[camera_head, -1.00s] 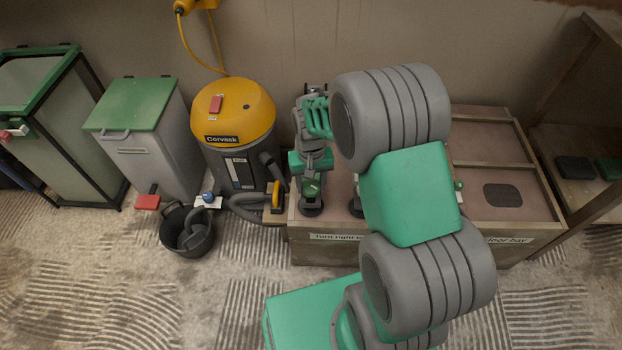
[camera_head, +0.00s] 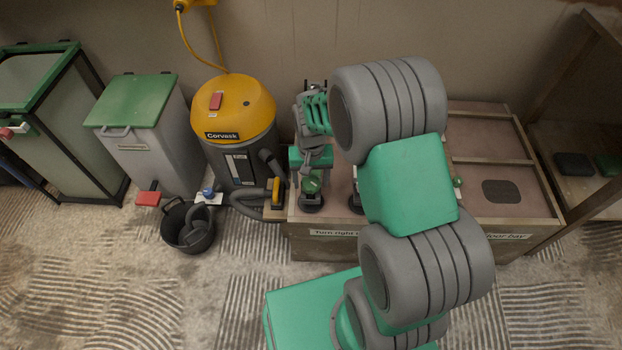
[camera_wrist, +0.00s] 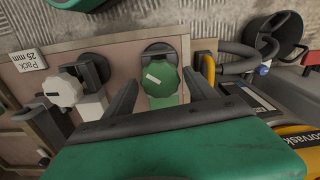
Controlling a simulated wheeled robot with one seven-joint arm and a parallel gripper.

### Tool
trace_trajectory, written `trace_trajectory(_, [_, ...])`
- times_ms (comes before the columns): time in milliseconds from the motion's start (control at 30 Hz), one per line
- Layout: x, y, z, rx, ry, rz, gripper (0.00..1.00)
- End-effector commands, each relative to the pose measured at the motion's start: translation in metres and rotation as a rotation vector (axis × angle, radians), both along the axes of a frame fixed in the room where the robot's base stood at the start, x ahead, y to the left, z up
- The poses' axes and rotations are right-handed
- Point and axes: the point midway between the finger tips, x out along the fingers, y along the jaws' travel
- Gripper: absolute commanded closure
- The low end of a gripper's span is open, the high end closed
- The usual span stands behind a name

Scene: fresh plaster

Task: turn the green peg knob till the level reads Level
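The green peg knob (camera_wrist: 160,78) sits on a dark round mount on the wooden bench, with a pale mark on its face. It also shows below my gripper in the head view (camera_head: 312,184). My gripper (camera_wrist: 162,76) is open, one dark finger on each side of the knob. I cannot tell whether the fingers touch it. A level with a reading cannot be made out in either view; my arm covers part of the bench.
A white knob (camera_wrist: 63,89) stands beside the green one, near a "Pack 25 mm" label (camera_wrist: 30,60). A yellow-topped vacuum (camera_head: 232,110), a black bucket (camera_head: 188,226) and a green-lidded bin (camera_head: 135,103) stand left of the bench. Patterned floor lies in front.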

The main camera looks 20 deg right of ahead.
Motion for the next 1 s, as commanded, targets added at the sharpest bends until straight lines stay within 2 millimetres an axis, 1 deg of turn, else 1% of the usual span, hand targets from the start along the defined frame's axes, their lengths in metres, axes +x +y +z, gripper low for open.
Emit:
trace_trajectory(300, [0.000, 0.000, 0.002, 0.000, 0.000, 0.001, 0.29])
trace_trajectory(367, [0.000, 0.000, 0.009, 0.001, 0.000, 0.001, 0.29])
trace_trajectory(600, [0.000, 0.000, 0.059, 0.001, -0.002, 0.000, 0.29])
trace_trajectory(700, [0.000, 0.000, 0.072, 0.000, -0.001, 0.000, 0.29])
trace_trajectory(800, [0.000, 0.000, 0.078, 0.000, 0.000, 0.000, 0.29])
trace_trajectory(1000, [0.000, 0.000, 0.078, 0.000, 0.001, 0.000, 0.29])
